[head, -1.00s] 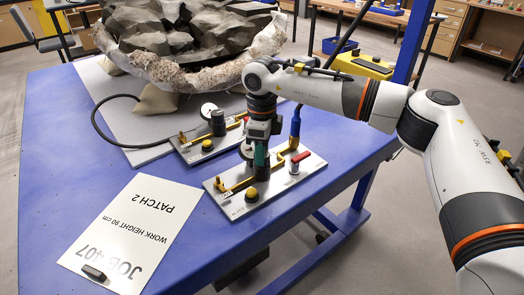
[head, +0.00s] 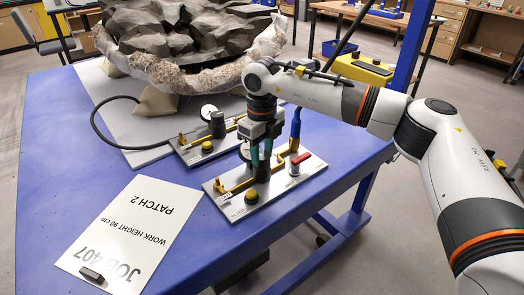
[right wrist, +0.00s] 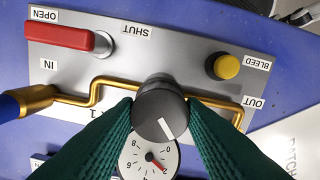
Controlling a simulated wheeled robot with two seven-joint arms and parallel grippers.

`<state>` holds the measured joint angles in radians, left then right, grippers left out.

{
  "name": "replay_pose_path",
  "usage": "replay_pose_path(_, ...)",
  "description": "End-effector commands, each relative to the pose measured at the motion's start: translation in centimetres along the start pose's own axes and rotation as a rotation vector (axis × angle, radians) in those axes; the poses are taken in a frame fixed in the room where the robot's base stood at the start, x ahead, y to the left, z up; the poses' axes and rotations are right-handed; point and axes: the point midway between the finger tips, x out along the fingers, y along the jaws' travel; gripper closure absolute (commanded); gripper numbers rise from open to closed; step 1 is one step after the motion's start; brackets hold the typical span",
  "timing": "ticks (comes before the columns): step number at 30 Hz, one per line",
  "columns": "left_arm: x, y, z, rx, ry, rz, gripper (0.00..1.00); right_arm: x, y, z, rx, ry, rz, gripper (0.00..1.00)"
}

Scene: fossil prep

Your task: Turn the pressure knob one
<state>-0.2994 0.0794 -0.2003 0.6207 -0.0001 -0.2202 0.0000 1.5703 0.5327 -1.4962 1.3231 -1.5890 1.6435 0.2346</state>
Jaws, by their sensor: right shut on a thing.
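A dark grey pressure knob (right wrist: 160,112) with a white pointer line stands on the near metal panel (right wrist: 195,50). The line points to the lower right in the right wrist view. My right gripper (head: 261,168) reaches down from above and is shut on this knob, one green finger on each side. A dial gauge (right wrist: 150,162) with a red needle sits beside the knob, partly hidden by the fingers. In the head view the knob (head: 262,173) is mostly covered by the gripper. My left gripper is not in view.
The near panel also holds a red lever (right wrist: 58,36) lying toward OPEN, a yellow BLEED button (right wrist: 226,67) and brass piping. A similar panel with its own knob (head: 217,122) stands behind it. A job card (head: 130,230) lies left; a large jacketed fossil (head: 190,75) fills the back.

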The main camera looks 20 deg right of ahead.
Motion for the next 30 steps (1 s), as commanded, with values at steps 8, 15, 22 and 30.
replay_pose_path(8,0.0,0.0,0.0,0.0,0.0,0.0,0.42,-0.2,0.1,-0.1,0.002,0.004,0.002,0.87)
replay_pose_path(15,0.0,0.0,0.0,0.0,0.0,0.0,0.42,-0.1,0.1,0.0,0.001,0.003,0.001,0.42)
replay_pose_path(22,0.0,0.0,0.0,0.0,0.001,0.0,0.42,-0.1,0.0,0.0,0.0,0.002,0.001,0.42)
replay_pose_path(30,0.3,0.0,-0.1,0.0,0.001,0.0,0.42,-3.6,0.0,-0.1,0.0,0.006,0.003,0.42)
